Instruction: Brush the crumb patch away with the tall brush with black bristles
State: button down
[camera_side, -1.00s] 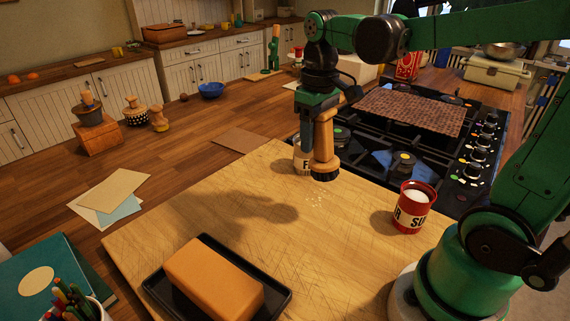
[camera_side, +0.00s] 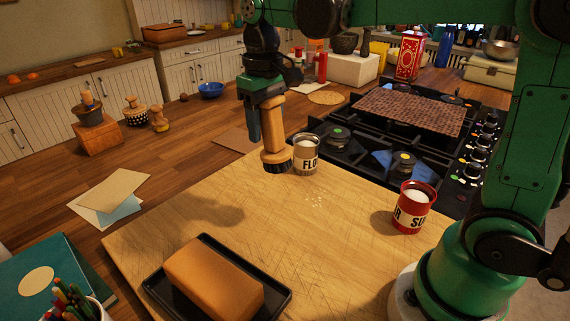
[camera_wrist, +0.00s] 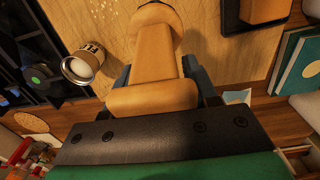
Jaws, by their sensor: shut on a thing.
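My gripper (camera_side: 262,112) is shut on the wooden handle of the tall brush (camera_side: 275,138) and holds it upright, black bristles down, above the far edge of the cutting board (camera_side: 260,215). In the wrist view the brush handle (camera_wrist: 155,60) sits between the fingers, and its bristles are hidden. The crumb patch (camera_side: 316,200) lies on the board to the right of and nearer than the brush, apart from it. The crumbs also show in the wrist view (camera_wrist: 103,12) at the top left.
The flour tin (camera_side: 306,157) stands just right of the brush. A red sugar tin (camera_side: 411,210) stands at the board's right. A butter block (camera_side: 212,280) on a black tray (camera_side: 150,285) takes the front. The gas hob (camera_side: 385,150) is behind.

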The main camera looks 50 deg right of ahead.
jog(key=s+d+f+t, duration=0.1)
jog(key=d+f, duration=0.5)
jog(key=d, duration=0.4)
jog(key=shift+f+t, duration=0.3)
jog(key=shift+t, duration=0.1)
jog(key=shift+s, duration=0.1)
jog(key=shift+f, duration=2.5)
jog(key=shift+f, duration=0.5)
jog(key=shift+s, duration=1.1)
